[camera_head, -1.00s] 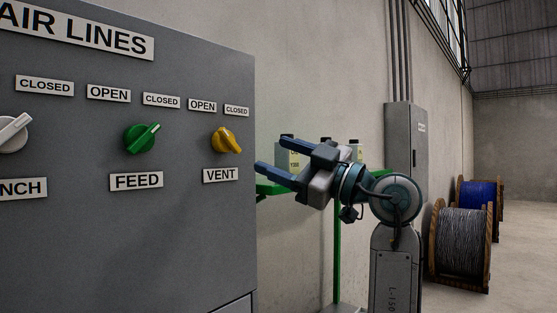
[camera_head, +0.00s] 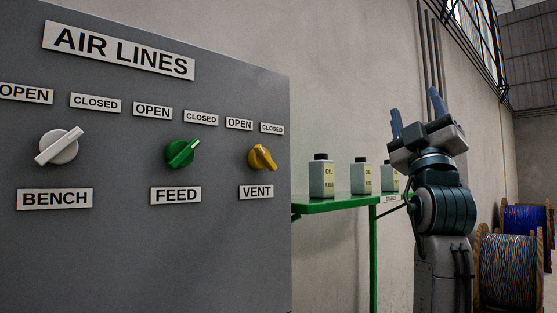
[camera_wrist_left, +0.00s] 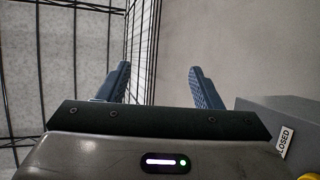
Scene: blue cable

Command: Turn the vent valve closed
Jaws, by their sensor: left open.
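The vent valve (camera_head: 262,157) is a yellow knob at the right of the grey panel, above the VENT label (camera_head: 256,192) and below the OPEN (camera_head: 239,124) and CLOSED (camera_head: 271,128) labels. Its bar slants from upper left to lower right. My left gripper (camera_head: 415,102) is open and empty, fingers pointing up, to the right of the panel and apart from the valve. In the left wrist view its two fingers (camera_wrist_left: 160,68) are spread. A yellow edge shows there at the bottom right corner, below a CLOSED label (camera_wrist_left: 284,142). My right gripper is not in view.
The panel (camera_head: 150,255) also carries a white BENCH knob (camera_head: 60,147) and a green FEED knob (camera_head: 182,153). A green shelf (camera_head: 335,203) with oil bottles (camera_head: 321,178) stands between panel and left arm. Cable drums (camera_head: 507,268) stand at the right.

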